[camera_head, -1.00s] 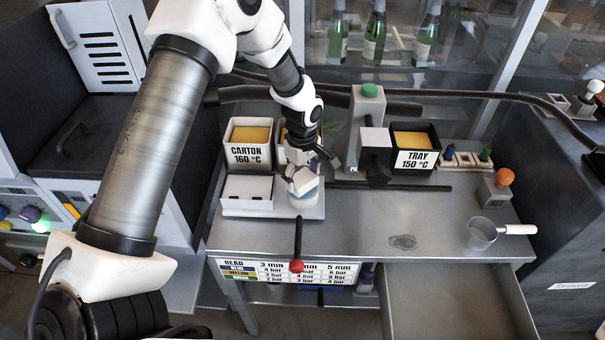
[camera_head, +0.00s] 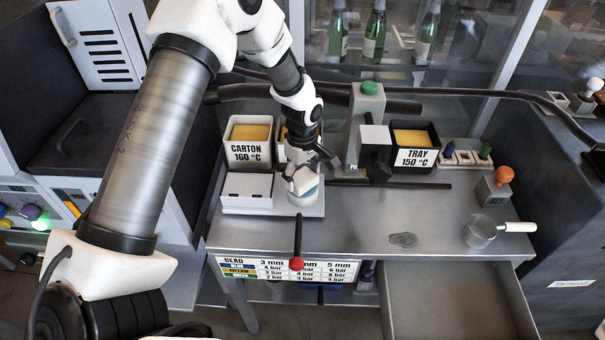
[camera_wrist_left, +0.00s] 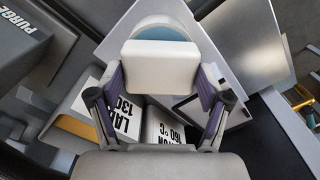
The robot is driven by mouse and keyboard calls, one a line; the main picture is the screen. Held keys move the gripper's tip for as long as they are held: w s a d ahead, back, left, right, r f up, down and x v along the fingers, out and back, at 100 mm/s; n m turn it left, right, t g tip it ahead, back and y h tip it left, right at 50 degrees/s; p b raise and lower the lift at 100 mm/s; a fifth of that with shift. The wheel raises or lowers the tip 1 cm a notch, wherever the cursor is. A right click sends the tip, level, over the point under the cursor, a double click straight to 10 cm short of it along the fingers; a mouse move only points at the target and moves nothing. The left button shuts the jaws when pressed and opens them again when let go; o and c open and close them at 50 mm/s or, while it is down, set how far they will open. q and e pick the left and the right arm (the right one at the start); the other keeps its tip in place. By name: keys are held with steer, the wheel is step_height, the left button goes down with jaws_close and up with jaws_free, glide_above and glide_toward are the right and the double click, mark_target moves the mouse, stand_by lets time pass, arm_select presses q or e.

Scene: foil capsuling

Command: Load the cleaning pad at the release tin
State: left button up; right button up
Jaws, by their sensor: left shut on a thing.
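My left gripper (camera_head: 303,168) is shut on the white cleaning pad (camera_wrist_left: 160,66), a block with rounded edges. In the left wrist view the pad sits between the two purple-faced fingers of my left gripper (camera_wrist_left: 161,80). The round release tin (camera_head: 302,199) stands on a pale base at the left of the bench, directly under the pad. In the left wrist view the tin's pale rim and blue-green inside (camera_wrist_left: 165,32) show just beyond the pad. I cannot tell whether the pad touches the tin's contents. My right gripper is not in view.
A carton bin (camera_head: 249,154) and a white box (camera_head: 247,190) stand close left of the tin. A red-knobbed lever (camera_head: 297,264) juts out in front. A green-topped post (camera_head: 366,125) and a tray bin (camera_head: 415,159) stand to the right. The bench's middle (camera_head: 375,215) is mostly clear.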

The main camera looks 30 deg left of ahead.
mark_target(303, 178)
arm_select(q)
steer(key=shift+f, duration=0.3)
steer(key=shift+s, duration=0.1)
stand_by(1.4)
step_height(303, 178, up, 7)
steer(key=p, duration=0.6)
stand_by(0.4)
